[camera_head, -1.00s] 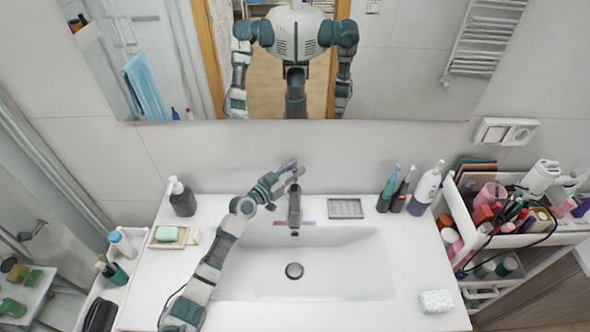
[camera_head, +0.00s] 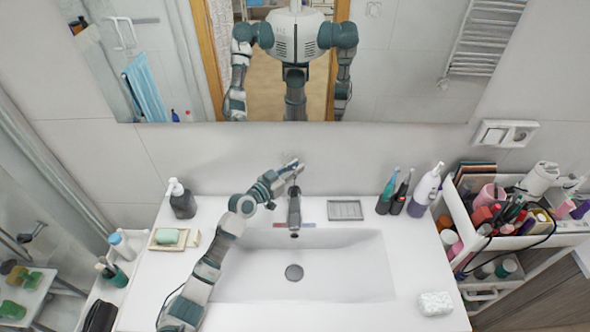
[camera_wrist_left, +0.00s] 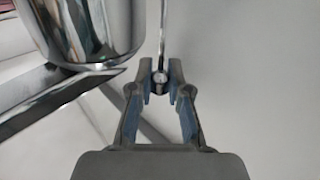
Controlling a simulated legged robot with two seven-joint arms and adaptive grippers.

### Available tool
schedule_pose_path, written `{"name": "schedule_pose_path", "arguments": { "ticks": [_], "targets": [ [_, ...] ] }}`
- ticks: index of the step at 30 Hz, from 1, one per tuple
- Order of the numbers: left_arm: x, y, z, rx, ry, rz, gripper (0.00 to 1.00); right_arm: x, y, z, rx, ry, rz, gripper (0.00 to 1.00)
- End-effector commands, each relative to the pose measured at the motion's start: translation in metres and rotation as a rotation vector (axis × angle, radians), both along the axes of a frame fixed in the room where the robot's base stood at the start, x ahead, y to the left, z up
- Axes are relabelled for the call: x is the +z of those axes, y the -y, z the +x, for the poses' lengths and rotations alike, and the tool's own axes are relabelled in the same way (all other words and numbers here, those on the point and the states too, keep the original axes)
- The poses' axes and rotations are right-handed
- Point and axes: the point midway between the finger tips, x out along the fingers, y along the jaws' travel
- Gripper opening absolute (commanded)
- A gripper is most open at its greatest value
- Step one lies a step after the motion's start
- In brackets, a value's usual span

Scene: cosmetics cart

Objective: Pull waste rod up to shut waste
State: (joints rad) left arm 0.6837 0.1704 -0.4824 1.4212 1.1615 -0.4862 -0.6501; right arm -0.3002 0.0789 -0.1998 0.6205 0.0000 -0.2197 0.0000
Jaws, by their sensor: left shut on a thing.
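The waste rod (camera_wrist_left: 162,38) is a thin metal rod beside the chrome faucet (camera_wrist_left: 92,30) in the left wrist view. My left gripper (camera_wrist_left: 160,80) is shut on its small round end. In the head view, the left gripper (camera_head: 293,165) is behind the top of the faucet (camera_head: 294,207), near the wall; the rod is too small to make out there. The waste (camera_head: 294,272) is a round grey disc in the sink floor and looks flat, with no dark gap around it. My right gripper is not in view.
The white sink (camera_head: 340,265) is empty. Electric toothbrushes (camera_head: 388,192) and a bottle (camera_head: 425,188) stand at right, next to a full cosmetics cart (camera_head: 452,213). A mirror (camera_head: 400,70) hangs above.

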Motion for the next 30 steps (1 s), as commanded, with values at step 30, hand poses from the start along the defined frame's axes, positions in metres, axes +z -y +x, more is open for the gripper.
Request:
{"name": "schedule_pose_path", "arguments": {
  "ticks": [30],
  "targets": [
    [0.001, -0.077, -0.075, 0.002, 0.004, -0.001, 0.30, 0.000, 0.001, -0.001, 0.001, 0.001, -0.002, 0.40]
  ]
}}
